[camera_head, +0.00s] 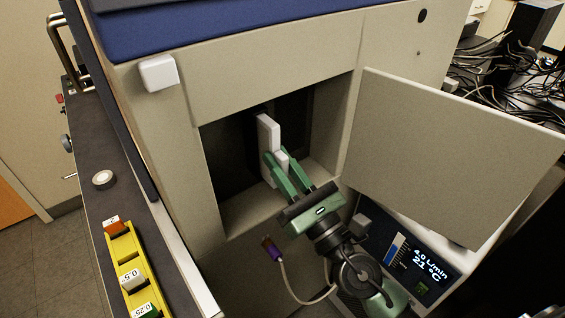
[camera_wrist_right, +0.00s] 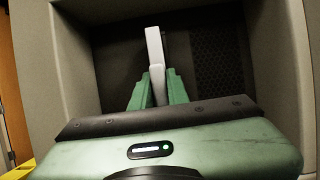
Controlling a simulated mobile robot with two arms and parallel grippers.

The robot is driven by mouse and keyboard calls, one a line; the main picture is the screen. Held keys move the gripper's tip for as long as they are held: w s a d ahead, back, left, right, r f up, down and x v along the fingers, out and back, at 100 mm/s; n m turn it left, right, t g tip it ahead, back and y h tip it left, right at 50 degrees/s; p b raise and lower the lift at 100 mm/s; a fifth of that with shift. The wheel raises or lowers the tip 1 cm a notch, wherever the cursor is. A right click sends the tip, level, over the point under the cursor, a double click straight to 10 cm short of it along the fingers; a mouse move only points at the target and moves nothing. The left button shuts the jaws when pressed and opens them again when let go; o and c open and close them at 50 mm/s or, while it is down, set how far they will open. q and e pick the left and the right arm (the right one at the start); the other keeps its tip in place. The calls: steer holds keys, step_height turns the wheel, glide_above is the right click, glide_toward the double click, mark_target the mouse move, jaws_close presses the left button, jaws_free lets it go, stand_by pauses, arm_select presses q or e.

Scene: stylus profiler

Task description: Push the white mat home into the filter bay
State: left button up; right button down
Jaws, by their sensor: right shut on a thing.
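The white mat (camera_head: 267,133) stands upright and edge-on in the open filter bay (camera_head: 225,150) of the beige cabinet. It also shows in the right wrist view (camera_wrist_right: 155,50), rising between the fingers. My right gripper (camera_head: 277,168) reaches into the bay and is shut on the mat's near part. In the wrist view the green fingers (camera_wrist_right: 159,88) flank it on both sides. A dark perforated panel (camera_wrist_right: 218,60) shows inside the bay, to the right of the mat. How deep the mat sits is hard to tell. My left gripper is not in view.
The bay's door (camera_head: 450,155) hangs open to the right. A lit display (camera_head: 425,262) sits below it. A yellow tray (camera_head: 125,262) with labelled blocks and a small round weight (camera_head: 103,179) are on the left ledge. A purple-ended cable (camera_head: 272,249) hangs below the bay.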

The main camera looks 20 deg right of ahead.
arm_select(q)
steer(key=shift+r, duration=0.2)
arm_select(e)
steer(key=shift+w+a, duration=0.25)
steer(key=shift+w, duration=0.3)
steer(key=shift+w+a, duration=0.2)
steer(key=shift+w, duration=0.35)
steer(key=c, duration=1.3)
jaws_free()
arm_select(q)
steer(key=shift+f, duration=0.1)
arm_select(e)
steer(key=shift+f, duration=0.1)
